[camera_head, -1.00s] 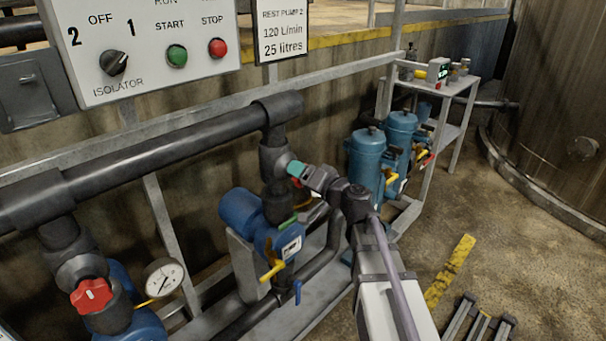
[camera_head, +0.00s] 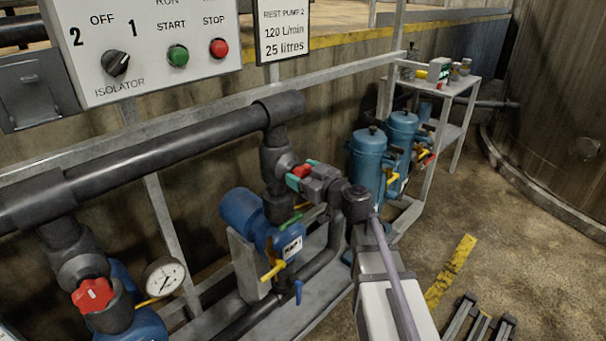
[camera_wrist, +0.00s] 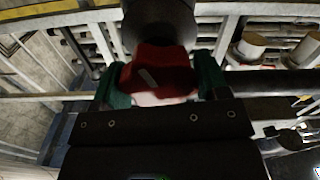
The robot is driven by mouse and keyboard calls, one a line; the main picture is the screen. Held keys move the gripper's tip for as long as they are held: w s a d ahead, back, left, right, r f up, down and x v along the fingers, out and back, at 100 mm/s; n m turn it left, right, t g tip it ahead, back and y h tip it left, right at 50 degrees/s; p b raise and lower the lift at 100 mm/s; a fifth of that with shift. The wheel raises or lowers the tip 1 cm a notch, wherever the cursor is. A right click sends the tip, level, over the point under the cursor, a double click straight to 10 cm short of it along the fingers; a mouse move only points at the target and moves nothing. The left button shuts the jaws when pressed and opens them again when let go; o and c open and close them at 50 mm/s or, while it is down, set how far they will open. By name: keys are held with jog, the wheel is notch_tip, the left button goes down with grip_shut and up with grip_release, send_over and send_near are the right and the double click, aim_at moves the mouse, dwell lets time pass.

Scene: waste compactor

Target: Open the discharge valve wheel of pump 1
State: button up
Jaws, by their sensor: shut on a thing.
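The discharge valve wheel of pump 1 is a red lobed handwheel (camera_head: 301,171) on the dark valve body above the blue pump (camera_head: 262,232), whose label reads PUMP 1. My gripper (camera_head: 303,173) reaches it from the right and is shut on it. In the wrist view the red wheel (camera_wrist: 160,77), with a white mark on its face, sits between the two teal fingertips of my gripper (camera_wrist: 163,84). The dark valve body (camera_wrist: 160,22) is behind the wheel. In the head view, my gripper partly hides the wheel.
A second red handwheel (camera_head: 92,295) and a gauge (camera_head: 164,277) are at the lower left. A control panel (camera_head: 150,50) hangs above the dark horizontal pipe (camera_head: 150,145). Blue canisters (camera_head: 368,155) stand behind my gripper. Open floor lies to the right.

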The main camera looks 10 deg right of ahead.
jog(key=n, duration=0.7)
jog(key=shift+s+a+f, duration=0.1)
jog(key=n, duration=0.6)
jog(key=shift+f, duration=0.1)
jog(key=shift+n, duration=0.3)
jog(key=o, duration=0.9)
jog(key=v, duration=1)
jog(key=shift+s, duration=0.35)
